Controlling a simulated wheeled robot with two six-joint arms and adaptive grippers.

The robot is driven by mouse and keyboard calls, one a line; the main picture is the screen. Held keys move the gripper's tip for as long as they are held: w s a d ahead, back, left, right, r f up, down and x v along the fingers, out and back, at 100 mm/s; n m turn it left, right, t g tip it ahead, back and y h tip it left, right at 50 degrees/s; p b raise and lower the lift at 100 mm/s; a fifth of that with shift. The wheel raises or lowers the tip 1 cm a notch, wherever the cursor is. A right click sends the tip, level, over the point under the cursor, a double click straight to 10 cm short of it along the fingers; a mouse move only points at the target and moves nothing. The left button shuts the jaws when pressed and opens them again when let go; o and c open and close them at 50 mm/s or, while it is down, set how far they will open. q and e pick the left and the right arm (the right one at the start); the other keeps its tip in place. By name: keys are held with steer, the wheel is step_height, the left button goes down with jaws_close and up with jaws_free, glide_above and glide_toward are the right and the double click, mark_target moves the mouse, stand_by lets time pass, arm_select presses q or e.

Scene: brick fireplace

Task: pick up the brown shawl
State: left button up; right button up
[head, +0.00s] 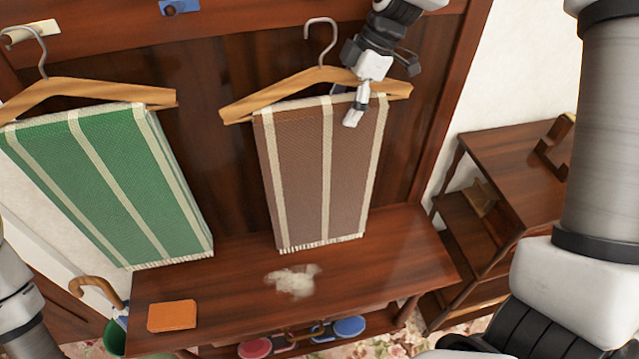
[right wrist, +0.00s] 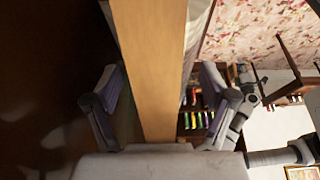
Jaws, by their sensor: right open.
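The brown shawl (head: 295,175) with cream stripes hangs folded over a wooden hanger (head: 245,105) in the head view. Its fringed lower end hangs just above the bench. My right gripper (head: 356,108) is at the upper right part of the shawl, by the hanger's bar. In the right wrist view, my right gripper (right wrist: 165,100) is open, with one finger on each side of the wooden hanger bar (right wrist: 150,60). A pale strip of cloth shows along the bar's right side there. I cannot tell whether the fingers touch the cloth. My left gripper is out of view.
A green shawl (head: 105,185) hangs on another hanger at the left. The wooden bench (head: 235,262) below holds an orange box (head: 172,316) and a pale fluffy item (head: 293,280). A wooden shelf unit (head: 505,160) stands at the right.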

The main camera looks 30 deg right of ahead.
steer(key=shift+s, duration=0.1)
steer(key=shift+c, duration=1)
jaws_close()
steer(key=shift+r, duration=0.15)
